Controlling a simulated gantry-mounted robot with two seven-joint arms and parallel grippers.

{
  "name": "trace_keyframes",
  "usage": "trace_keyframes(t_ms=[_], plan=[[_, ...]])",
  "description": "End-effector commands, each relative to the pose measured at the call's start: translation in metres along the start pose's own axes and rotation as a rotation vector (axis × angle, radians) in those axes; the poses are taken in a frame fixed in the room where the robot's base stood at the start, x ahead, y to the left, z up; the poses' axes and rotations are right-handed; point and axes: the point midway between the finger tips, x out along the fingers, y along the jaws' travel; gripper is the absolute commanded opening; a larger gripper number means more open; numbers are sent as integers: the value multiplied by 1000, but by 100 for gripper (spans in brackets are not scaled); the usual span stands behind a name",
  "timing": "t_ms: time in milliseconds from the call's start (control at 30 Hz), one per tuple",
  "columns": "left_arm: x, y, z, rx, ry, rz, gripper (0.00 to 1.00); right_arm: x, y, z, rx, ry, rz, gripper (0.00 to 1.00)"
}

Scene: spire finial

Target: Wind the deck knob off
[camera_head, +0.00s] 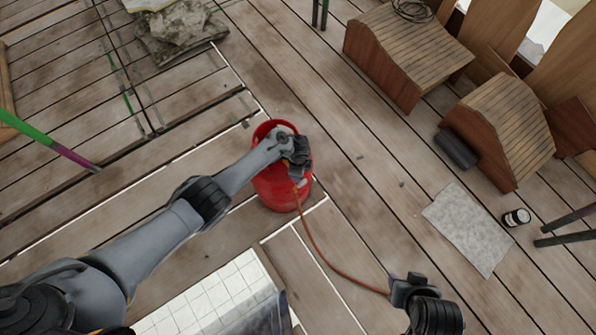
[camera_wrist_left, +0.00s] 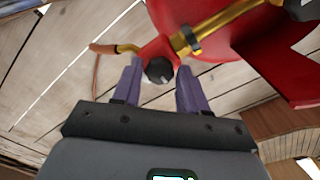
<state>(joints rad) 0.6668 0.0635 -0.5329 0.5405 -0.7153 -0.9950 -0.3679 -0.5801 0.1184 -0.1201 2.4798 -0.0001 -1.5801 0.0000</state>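A red gas cylinder (camera_head: 272,190) stands upright on the deck in the head view. My left gripper (camera_head: 297,165) is at its top and hides the valve there. In the left wrist view a black knob (camera_wrist_left: 159,70) sits on a red valve body with a brass fitting (camera_wrist_left: 195,38). The left gripper's purple fingers (camera_wrist_left: 157,88) are apart, one on each side of the knob, with a gap visible at both. My right gripper (camera_head: 407,287) is low at the right of centre; its fingers are too small and dark to read.
An orange hose (camera_head: 325,254) runs from the cylinder towards my right gripper; whether it is held cannot be told. Wooden roof-like pieces (camera_head: 505,125), a grey sheet (camera_head: 468,229) and a dark jar (camera_head: 516,217) lie at the right. A white tiled panel (camera_head: 215,300) is below the cylinder.

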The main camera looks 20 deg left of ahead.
Motion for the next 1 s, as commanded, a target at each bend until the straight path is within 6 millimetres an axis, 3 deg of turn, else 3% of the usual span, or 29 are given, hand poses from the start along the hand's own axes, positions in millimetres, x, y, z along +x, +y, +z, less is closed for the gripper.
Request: trace_keyframes(t_ms=[100, 467, 1000], plan=[[0, 0, 0, -1, 0, 0, 57, 0, 1, 0, -4, -1, 3, 38], [-6, 0, 0, 0, 0, -1, 57, -4, 2, -1, -6, -1, 4, 38], [-89, 0, 0, -1, 0, -1, 57, -55, 1, -18, 2, 1, -2, 38]])
